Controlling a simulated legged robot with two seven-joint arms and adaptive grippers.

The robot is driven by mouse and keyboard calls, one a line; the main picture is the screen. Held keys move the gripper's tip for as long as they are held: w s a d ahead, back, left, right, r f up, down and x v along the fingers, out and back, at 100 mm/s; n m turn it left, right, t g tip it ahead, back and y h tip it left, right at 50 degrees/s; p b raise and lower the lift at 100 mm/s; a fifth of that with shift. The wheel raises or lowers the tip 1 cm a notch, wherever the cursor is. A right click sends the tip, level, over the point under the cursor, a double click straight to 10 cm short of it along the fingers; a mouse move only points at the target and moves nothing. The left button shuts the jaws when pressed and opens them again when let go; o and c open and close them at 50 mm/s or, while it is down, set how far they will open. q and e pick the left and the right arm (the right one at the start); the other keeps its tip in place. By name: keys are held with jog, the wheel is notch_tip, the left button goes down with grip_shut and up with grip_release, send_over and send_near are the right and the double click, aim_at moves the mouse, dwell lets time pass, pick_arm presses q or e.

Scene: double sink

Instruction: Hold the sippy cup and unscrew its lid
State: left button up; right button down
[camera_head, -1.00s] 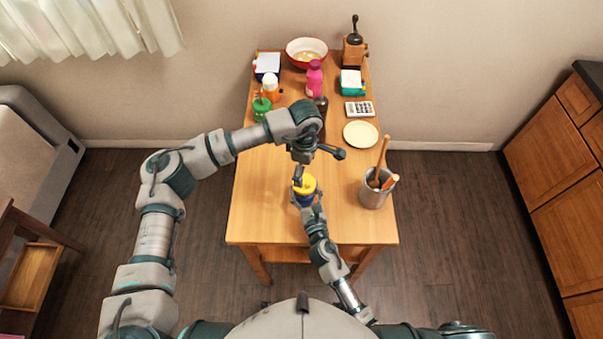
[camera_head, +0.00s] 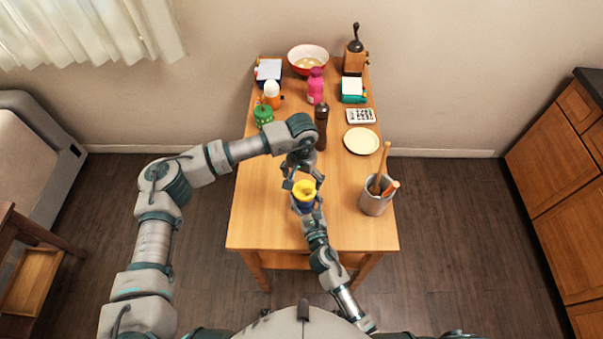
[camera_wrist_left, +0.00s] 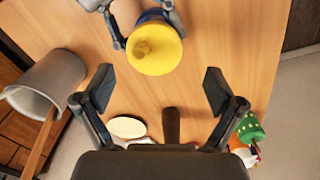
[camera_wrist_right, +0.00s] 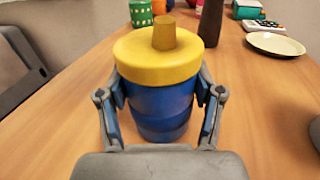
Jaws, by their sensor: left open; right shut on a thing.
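The sippy cup has a blue body (camera_wrist_right: 162,108) and a yellow lid with a spout (camera_wrist_right: 158,55). It stands upright near the middle of the table. In the right wrist view my right gripper (camera_wrist_right: 162,100) is shut on the blue body, one finger on each side. My left gripper (camera_wrist_left: 155,90) is open and empty. In the head view it hangs just above and behind the cup. In the left wrist view the yellow lid (camera_wrist_left: 154,50) lies beyond the open fingertips, not between them. The lid sits on the cup.
A grey utensil pot (camera_head: 374,201) stands right of the cup. A dark pepper mill (camera_head: 321,125) stands close behind my left gripper. A plate (camera_head: 361,141), pink bottle (camera_head: 316,86), green container (camera_head: 263,115) and red bowl (camera_head: 306,53) are farther back. The table's front left is clear.

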aim_at(300, 188)
pick_arm(q)
jog(key=f, duration=0.5)
jog(key=shift+a, duration=0.2)
pick_arm(e)
jog(key=shift+a, duration=0.15)
pick_arm(q)
jog(key=shift+a+f, duration=0.15)
jog(key=shift+f, duration=0.25)
pick_arm(e)
jog(key=shift+a, duration=0.15)
